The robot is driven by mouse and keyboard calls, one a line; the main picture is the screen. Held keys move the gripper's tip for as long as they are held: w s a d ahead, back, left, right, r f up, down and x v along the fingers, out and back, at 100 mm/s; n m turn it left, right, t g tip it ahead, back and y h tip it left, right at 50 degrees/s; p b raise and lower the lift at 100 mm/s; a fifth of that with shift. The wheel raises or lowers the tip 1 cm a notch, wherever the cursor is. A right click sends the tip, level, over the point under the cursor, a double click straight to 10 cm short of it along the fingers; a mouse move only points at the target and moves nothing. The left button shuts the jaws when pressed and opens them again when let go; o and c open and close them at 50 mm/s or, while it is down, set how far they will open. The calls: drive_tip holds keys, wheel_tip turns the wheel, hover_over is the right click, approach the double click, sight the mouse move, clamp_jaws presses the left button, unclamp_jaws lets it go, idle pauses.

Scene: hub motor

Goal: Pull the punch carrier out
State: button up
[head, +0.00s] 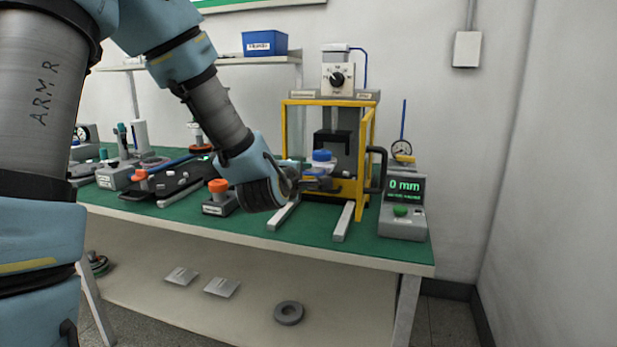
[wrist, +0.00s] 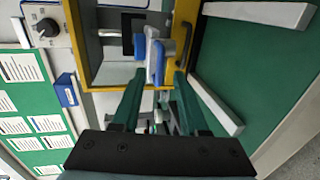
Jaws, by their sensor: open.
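The punch carrier seems to be the low assembly inside the yellow-framed press (head: 366,140). A blue knob (head: 322,155) on a pale disc tops it, and its lower front is partly hidden by my gripper. In the wrist view the blue-and-white part (wrist: 155,58) lies just beyond the fingertips, with a dark handle-like bar (wrist: 183,38) by the yellow frame beside it. My gripper (head: 308,182) is at the front opening of the press. In the wrist view its green fingers (wrist: 155,82) are apart, with nothing clearly held between them. Contact cannot be told.
Two pale rails (head: 343,221) extend from the press over the green bench top (head: 300,240). A grey display box (head: 403,207) reading 0 mm stands right. A black side handle (head: 377,168) juts from the frame. An orange-knobbed block (head: 219,198) stands close left of my gripper.

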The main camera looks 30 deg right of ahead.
drive_tip(key=v, duration=0.7)
drive_tip(key=shift+s+a, duration=0.25)
drive_tip(key=shift+s, duration=0.05)
drive_tip(key=w+a+f+m+g+y+p, duration=0.1)
drive_tip(key=a+f+m+g+y+p, duration=0.15)
drive_tip(key=a, duration=0.55)
drive_tip(key=w+a+f+m+g+y+p, duration=0.1)
drive_tip(key=w+a+m+y+p, duration=0.2)
drive_tip(key=a, duration=0.5)
drive_tip(key=s+a+m+g+y+p, duration=0.2)
drive_tip(key=s+a, duration=0.3)
drive_tip(key=a, duration=0.3)
drive_tip(key=s+a+m+g+y+p, duration=0.2)
drive_tip(key=s+a+m+g+y, duration=0.1)
drive_tip(key=a, duration=0.5)
drive_tip(key=shift+s+a+g, duration=0.2)
drive_tip(key=shift+s+g, duration=0.35)
drive_tip(key=shift+s, duration=0.45)
